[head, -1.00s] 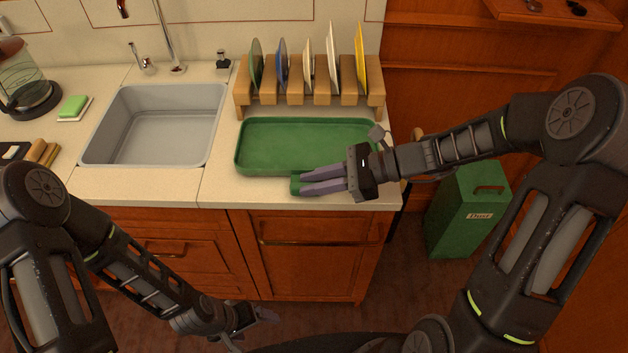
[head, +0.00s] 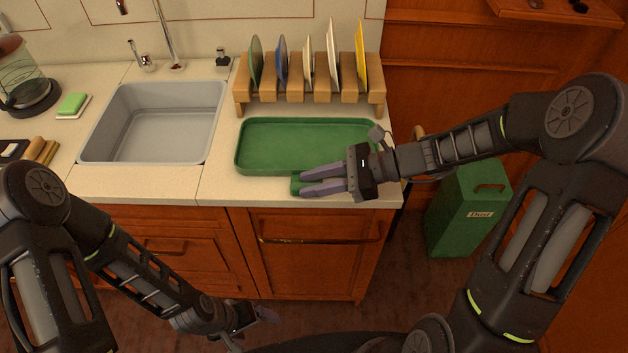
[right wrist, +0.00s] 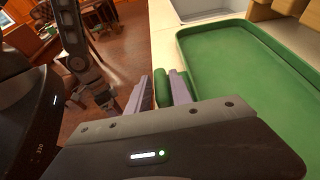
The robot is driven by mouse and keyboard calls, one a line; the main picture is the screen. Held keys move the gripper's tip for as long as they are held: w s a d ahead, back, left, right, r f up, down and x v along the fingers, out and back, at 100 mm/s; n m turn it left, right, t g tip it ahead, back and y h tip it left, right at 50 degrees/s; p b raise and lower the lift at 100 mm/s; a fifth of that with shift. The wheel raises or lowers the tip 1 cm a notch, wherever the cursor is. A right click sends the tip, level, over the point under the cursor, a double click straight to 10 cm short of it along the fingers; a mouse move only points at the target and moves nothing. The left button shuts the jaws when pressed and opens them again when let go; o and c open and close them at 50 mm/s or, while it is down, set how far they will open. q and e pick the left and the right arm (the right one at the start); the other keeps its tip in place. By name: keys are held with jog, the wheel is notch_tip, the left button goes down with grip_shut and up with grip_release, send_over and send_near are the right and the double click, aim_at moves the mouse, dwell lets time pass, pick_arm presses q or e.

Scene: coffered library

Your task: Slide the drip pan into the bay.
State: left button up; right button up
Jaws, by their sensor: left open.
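The drip pan (head: 290,146) is a shallow green tray lying flat on the counter, in front of the wooden plate rack. It also shows in the right wrist view (right wrist: 240,60). My right gripper (head: 312,181) is at the pan's front side, its fingers on either side of the green handle (right wrist: 162,84); it looks shut on that handle. The low gap under the rack (head: 310,108), between its legs, looks like the bay; its inside is mostly hidden. The pan's back edge lies just in front of it. My left gripper (head: 252,328) is open and empty, low in front of the cabinets.
The rack (head: 268,92) holds several upright plates. A grey sink (head: 152,125) is left of the pan, with a tap behind it. A soap (head: 72,103) and a glass jug (head: 22,85) stand further left. A green bin (head: 465,215) stands on the floor at right.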

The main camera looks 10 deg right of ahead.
jog(key=o, duration=0.4)
jog(key=shift+c, duration=0.2)
jog(key=v, duration=0.8)
jog(key=shift+b, duration=0.4)
dwell(0.4)
